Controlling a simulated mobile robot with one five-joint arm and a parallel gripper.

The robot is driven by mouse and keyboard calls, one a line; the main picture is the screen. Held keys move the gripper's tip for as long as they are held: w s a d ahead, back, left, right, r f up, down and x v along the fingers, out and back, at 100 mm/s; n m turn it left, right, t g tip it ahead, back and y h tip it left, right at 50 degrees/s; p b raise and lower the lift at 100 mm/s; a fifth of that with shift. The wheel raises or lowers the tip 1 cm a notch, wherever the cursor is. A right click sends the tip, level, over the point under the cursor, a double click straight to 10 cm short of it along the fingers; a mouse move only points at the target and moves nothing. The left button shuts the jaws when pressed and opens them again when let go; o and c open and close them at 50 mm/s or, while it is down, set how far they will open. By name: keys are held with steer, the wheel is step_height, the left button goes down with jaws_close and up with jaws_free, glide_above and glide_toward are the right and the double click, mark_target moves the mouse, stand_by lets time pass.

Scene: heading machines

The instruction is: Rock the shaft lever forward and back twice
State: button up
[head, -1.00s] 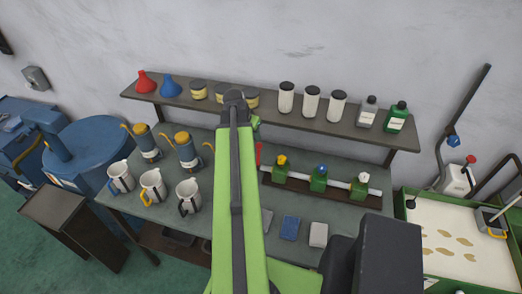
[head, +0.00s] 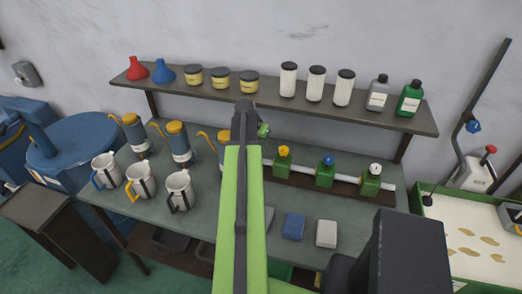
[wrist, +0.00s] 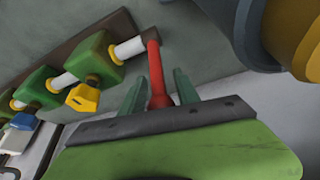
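The shaft lever is a red bar (wrist: 156,72) with a rounded head at the end of the white shaft (wrist: 127,50) in the wrist view. My gripper (wrist: 157,90) is open, its two teal fingers on either side of the red lever with a gap visible on both sides. In the head view the lever is hidden behind my green arm, and only a bit of my gripper (head: 263,130) shows. The shaft (head: 303,167) runs through green blocks with yellow (head: 283,151), blue (head: 327,160) and white (head: 375,169) knobs.
An orange-topped blue pump can (head: 178,143) and white jugs (head: 180,192) stand left of my arm. A blue-grey and yellow body (wrist: 285,35) is close to my gripper in the wrist view. A shelf (head: 330,108) with bottles and jars overhangs the bench (head: 265,210).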

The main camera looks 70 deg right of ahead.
steer(key=shift+f, duration=0.15)
jaws_close()
stand_by(1.4)
